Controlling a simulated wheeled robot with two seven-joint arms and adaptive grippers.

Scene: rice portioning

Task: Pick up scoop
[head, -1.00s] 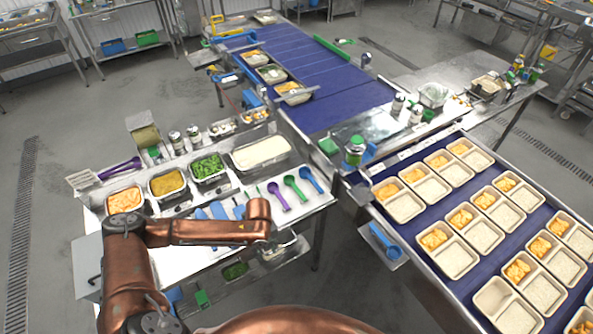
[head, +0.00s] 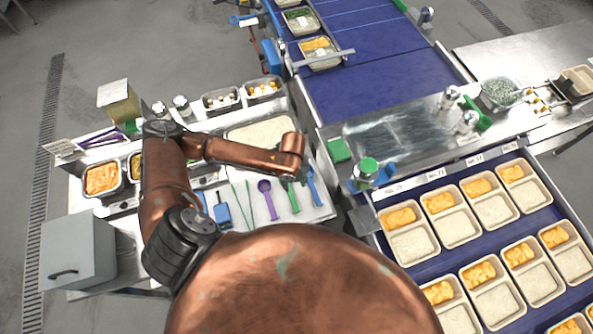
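Several scoops lie on the steel counter: a purple scoop (head: 268,200), a green scoop (head: 292,201) and a blue scoop (head: 313,188). My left arm reaches in from the left, and its copper wrist ends just above the upper part of the green scoop. My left gripper (head: 285,179) is mostly hidden under the wrist, so whether its fingers are open or touch a scoop does not show. A pan of white rice (head: 240,132) sits behind the wrist, partly covered by my arm. My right gripper is not in view.
Pans of food, one orange (head: 102,178), stand left of my arm. A blue-handled tool (head: 222,213) lies left of the purple scoop. A green-lidded bottle (head: 364,173) stands to the right. A blue conveyor (head: 400,270) carries several two-part trays at the right.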

